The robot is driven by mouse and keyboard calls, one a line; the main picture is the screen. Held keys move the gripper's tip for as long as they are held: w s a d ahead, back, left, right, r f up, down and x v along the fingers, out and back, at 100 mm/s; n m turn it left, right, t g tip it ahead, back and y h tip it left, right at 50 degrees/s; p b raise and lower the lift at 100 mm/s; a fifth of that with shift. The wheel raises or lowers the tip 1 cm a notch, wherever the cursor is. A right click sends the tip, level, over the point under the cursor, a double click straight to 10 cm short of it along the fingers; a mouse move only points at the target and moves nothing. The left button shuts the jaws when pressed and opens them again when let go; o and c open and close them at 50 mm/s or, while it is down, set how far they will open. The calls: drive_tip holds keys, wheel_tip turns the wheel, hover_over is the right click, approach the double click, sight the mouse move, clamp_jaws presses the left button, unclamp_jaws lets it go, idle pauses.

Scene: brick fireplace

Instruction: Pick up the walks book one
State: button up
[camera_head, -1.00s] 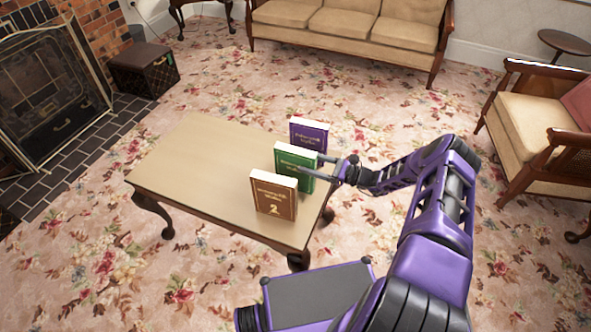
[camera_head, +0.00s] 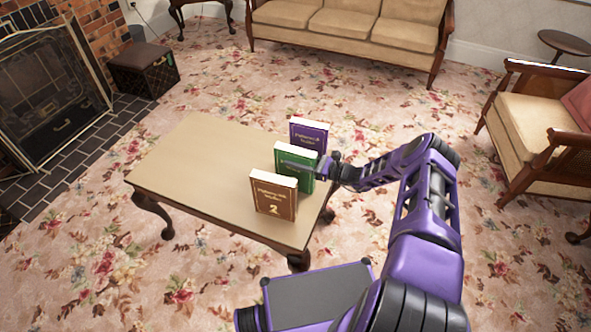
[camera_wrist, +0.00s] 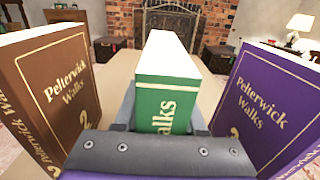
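Three books stand upright in a row on the right end of a tan table (camera_head: 190,160). The nearest is a brown book (camera_head: 273,199), marked 2; it is on the left in the wrist view (camera_wrist: 60,85). The middle one is a green book (camera_head: 306,183), whose spine reads "alks" in the wrist view (camera_wrist: 165,98). The far one is a purple book (camera_head: 309,133), on the right in the wrist view (camera_wrist: 265,100). My gripper (camera_head: 303,168) straddles the green book from the right, one finger along each cover. It looks open; finger contact is unclear. The green book's number is hidden.
The brown and purple books stand close on either side of my gripper. The table's left half is bare. A fireplace (camera_head: 50,90), a sofa (camera_head: 345,30) and an armchair (camera_head: 540,110) stand well away from the table.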

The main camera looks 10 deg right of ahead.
clamp_jaws()
idle(0.9)
